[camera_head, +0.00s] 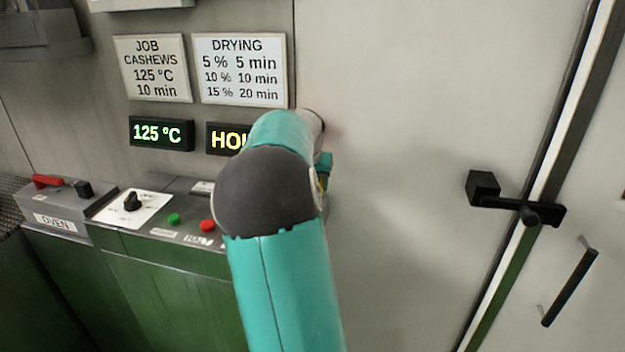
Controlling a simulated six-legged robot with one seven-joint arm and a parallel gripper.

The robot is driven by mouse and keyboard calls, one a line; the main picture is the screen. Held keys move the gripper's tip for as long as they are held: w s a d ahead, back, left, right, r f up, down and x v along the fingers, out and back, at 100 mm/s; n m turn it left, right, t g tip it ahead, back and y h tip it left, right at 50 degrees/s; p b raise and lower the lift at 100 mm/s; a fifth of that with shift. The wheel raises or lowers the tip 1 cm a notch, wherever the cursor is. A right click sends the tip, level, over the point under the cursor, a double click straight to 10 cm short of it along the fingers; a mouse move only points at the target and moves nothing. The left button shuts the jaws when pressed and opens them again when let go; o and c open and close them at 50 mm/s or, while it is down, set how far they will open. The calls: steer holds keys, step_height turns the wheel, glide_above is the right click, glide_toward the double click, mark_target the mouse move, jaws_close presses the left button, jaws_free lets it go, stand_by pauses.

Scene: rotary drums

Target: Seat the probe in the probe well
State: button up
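I cannot make out the probe or the probe well in this view. My teal arm with its dark grey joint rises through the middle and covers part of the panel and wall behind it. My gripper cannot be made out, as the arm's own links hide its end. Whether it holds anything is hidden. A display (161,133) reads 125 °C. A second display (225,139) shows "HO" and is partly covered by my arm.
A control panel (127,244) with a black knob (132,202), green button (174,219) and red button (207,225) is at left. A red lever (47,181) sits on the oven box (60,205). A black latch (500,199) and door handle (570,287) are at right.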

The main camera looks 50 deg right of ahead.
steer(key=shift+f, duration=1)
steer(key=o, duration=1.1)
steer(key=shift+r, duration=0.1)
steer(key=v, duration=1.3)
steer(key=shift+a+r, duration=0.2)
steer(key=shift+a, duration=0.05)
